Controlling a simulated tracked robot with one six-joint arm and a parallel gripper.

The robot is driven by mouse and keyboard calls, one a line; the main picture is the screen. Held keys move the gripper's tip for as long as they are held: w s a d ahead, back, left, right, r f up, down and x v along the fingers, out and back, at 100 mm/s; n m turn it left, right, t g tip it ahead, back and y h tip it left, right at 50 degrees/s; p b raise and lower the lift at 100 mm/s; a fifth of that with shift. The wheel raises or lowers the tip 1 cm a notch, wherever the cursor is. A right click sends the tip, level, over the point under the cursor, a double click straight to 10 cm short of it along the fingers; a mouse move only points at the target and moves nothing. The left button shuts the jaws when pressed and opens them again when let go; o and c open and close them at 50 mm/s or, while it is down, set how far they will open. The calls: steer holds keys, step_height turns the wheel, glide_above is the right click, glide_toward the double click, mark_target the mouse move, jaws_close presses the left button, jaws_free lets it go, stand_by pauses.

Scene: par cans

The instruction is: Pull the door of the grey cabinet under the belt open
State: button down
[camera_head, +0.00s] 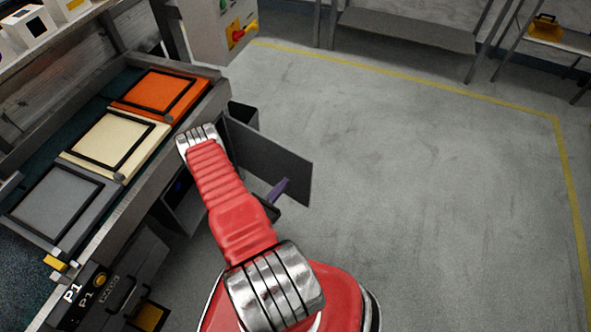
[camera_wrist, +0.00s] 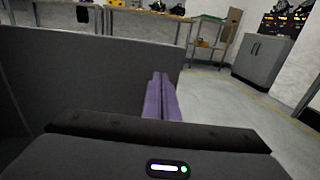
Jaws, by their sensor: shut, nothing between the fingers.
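The grey cabinet (camera_head: 181,212) sits under the belt, partly hidden behind my red arm, with a dark opening facing the aisle. Its door (camera_head: 272,158) stands swung well out from the cabinet into the floor space. In the wrist view the door (camera_wrist: 105,75) is a broad dark grey panel filling the left side. My gripper (camera_head: 282,187) is on the near, inner side of the door, towards its free edge. In the wrist view its purple fingers (camera_wrist: 162,82) are together and empty, in front of the panel. I cannot tell whether they touch it.
The belt carries orange (camera_head: 160,93), cream (camera_head: 115,140) and grey (camera_head: 58,200) trays. A control box (camera_head: 218,28) with a red-yellow switch stands beyond. Open floor (camera_head: 420,190) lies to the right. Another grey cabinet (camera_wrist: 262,60) stands far off in the wrist view.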

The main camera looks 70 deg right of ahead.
mark_target(300, 164)
steer(key=shift+x, duration=4.35)
steer(key=shift+d, duration=0.1)
